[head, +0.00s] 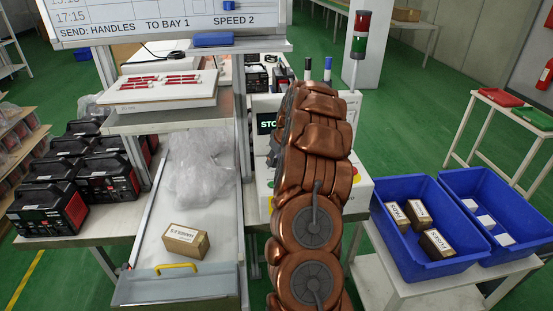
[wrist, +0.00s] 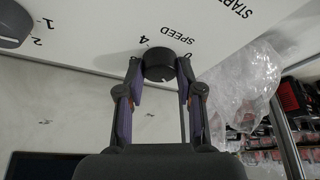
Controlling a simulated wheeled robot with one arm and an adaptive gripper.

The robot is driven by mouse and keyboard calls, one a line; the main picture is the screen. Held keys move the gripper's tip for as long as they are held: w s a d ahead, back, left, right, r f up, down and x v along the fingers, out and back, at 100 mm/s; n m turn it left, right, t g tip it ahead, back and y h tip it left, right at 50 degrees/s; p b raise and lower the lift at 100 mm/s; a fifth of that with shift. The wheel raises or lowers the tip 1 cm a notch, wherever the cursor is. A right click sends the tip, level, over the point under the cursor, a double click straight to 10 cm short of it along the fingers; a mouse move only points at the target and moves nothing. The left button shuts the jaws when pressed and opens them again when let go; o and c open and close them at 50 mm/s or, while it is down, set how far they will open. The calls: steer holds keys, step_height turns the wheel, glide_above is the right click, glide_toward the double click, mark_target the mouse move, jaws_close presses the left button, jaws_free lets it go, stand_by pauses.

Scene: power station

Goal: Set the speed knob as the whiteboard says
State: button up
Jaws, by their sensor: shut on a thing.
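The whiteboard (head: 190,22) at the top of the head view reads "SEND: HANDLES TO BAY 1 SPEED 2". The speed knob (wrist: 159,64) is a dark round knob on a white panel (wrist: 205,50) in the wrist view. The upside-down word "SPEED" and a "4" show beside it; another mark is partly hidden by a finger. My gripper (wrist: 158,70) is shut on the speed knob, one finger on each side. A small pale mark shows on the knob's face, but I cannot tell its setting. In the head view my arm hides the knob and gripper.
Another dark knob (wrist: 14,22), with "1" and "2" beside it, is on the same panel. The control box (head: 358,165) has a partly hidden display (head: 267,123). A carton labelled "HANDLES" (head: 185,240) lies on the chute. Blue bins (head: 385,245) stand right.

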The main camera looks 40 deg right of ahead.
steer(key=shift+s+f+m, duration=0.1)
steer(key=shift+m, duration=0.2)
steer(key=shift+f+m+h+b, duration=0.15)
steer(key=shift+m+h+b, duration=0.25)
steer(key=shift+m+b, duration=0.45)
steer(key=m+b, duration=0.2)
steer(key=m+g+h+b, duration=0.1)
steer(key=m+b, duration=0.1)
steer(key=shift+f+m+h, duration=0.1)
steer(key=shift+m+h, duration=0.15)
steer(key=shift+h, duration=0.05)
steer(key=m+g+b, duration=0.1)
steer(key=m+b, duration=0.2)
steer(key=b, duration=0.1)
steer(key=shift+a+m+h, duration=0.1)
steer(key=shift+m+h, duration=0.2)
steer(key=shift+h, duration=0.1)
steer(key=shift+r+m+g+b, duration=0.2)
steer(key=shift+m+g+b, duration=0.1)
steer(key=shift+m+b, duration=0.45)
steer(key=o, duration=1.1)
steer(key=shift+r, duration=0.1)
steer(key=shift+o, duration=0.2)
steer(key=shift+a, duration=0.1)
